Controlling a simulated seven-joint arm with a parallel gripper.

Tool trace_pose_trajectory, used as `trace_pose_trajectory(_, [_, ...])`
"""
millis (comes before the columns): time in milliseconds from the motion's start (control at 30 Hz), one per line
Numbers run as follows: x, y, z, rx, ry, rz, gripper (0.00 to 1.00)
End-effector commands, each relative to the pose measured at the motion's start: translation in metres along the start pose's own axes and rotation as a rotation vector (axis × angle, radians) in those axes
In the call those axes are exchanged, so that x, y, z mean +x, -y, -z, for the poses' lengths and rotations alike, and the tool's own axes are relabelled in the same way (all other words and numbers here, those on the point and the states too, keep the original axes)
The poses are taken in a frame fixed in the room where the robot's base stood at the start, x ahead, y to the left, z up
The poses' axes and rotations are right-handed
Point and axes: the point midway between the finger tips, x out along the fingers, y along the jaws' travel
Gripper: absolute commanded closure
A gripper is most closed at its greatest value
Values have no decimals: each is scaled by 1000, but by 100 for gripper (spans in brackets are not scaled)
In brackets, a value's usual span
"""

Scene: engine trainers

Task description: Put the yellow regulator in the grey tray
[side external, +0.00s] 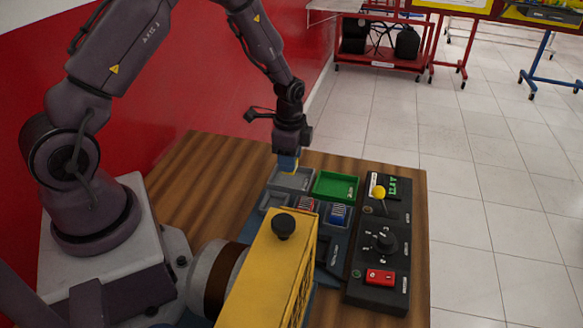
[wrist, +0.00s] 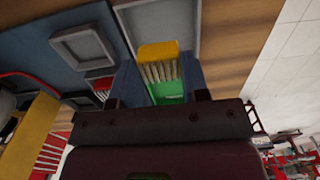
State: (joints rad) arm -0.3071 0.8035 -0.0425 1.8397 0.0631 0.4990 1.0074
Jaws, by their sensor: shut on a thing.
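The yellow regulator (wrist: 158,53), a ribbed block, is between the two blue fingers of my gripper (wrist: 158,72) in the wrist view. The gripper is shut on it. The grey tray also shows behind the regulator in the wrist view (wrist: 193,22). The regulator looks raised above the tray; the exact gap is hard to tell.
A green tray (side external: 336,186) is just right of the grey one. Red (side external: 305,204) and blue (side external: 338,214) ribbed parts sit in front. A black control panel (side external: 383,270) with a yellow knob stands at the right. A large yellow block (side external: 270,270) stands in front.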

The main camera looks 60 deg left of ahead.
Motion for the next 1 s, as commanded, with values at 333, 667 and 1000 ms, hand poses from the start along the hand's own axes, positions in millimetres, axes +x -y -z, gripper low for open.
trace_pose_trajectory(333, [37, 4, 2, 0, 1, -1, 82])
trace_pose_trajectory(667, [39, 4, 2, 0, 0, 0, 82])
trace_pose_trajectory(1000, [39, 4, 2, 0, 0, 0, 48])
